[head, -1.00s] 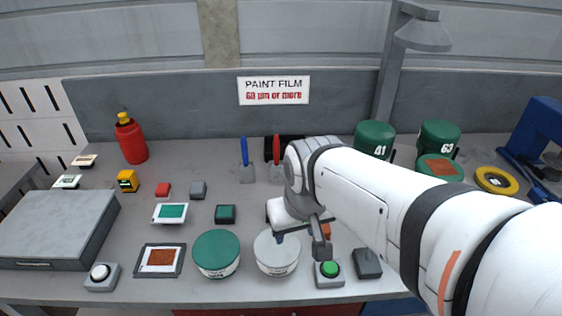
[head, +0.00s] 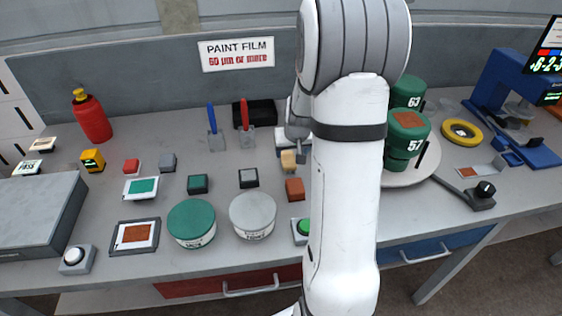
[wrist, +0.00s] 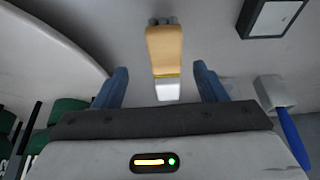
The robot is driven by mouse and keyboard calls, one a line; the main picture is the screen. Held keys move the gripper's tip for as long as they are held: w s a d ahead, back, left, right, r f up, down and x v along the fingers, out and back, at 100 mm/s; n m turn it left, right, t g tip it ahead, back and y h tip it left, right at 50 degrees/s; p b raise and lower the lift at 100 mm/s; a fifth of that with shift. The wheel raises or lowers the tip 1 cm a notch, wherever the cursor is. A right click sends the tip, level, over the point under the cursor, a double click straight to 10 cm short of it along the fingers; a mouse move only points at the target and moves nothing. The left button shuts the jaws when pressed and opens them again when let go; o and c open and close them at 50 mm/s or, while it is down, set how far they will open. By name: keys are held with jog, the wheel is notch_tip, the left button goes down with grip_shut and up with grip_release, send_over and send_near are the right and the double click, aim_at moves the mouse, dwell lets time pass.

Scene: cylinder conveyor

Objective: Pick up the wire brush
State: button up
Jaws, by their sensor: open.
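The likely wire brush is a small tan block with a yellow band, a pale end and a grey end. In the wrist view the brush (wrist: 165,48) lies just beyond my gripper, lined up with the gap between the jaws. In the head view the brush (head: 289,162) shows at the left edge of my arm. My gripper (wrist: 160,84) has its two blue fingers apart, with nothing held. In the head view most of my gripper is hidden behind my arm.
An orange-brown block (head: 295,189) and a dark square block (head: 248,178) lie near the brush. A round pale plate (head: 405,178) with green cans (head: 408,135) stands to the right. Blue-handled (head: 212,118) and red-handled (head: 245,115) tools stand to the left.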

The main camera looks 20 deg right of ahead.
aim_at(288, 158)
jog(key=shift+w+a+p+x, duration=0.1)
jog(key=shift+p+x, duration=0.1)
jog(key=shift+x, duration=0.9)
jog(key=shift+w+a+p+x, duration=0.1)
jog(key=shift+p+x, duration=0.15)
jog(key=shift+x, duration=0.8)
jog(key=shift+w+a+p+x, duration=0.1)
jog(key=shift+a+p+x, duration=0.1)
jog(key=shift+x, duration=0.9)
jog(key=shift+r, duration=0.15)
jog(key=shift+c, duration=0.4)
jog(key=c, duration=1)
notch_tip(288, 158, up, 10)
jog(key=shift+b, duration=0.5)
jog(key=shift+c, duration=0.2)
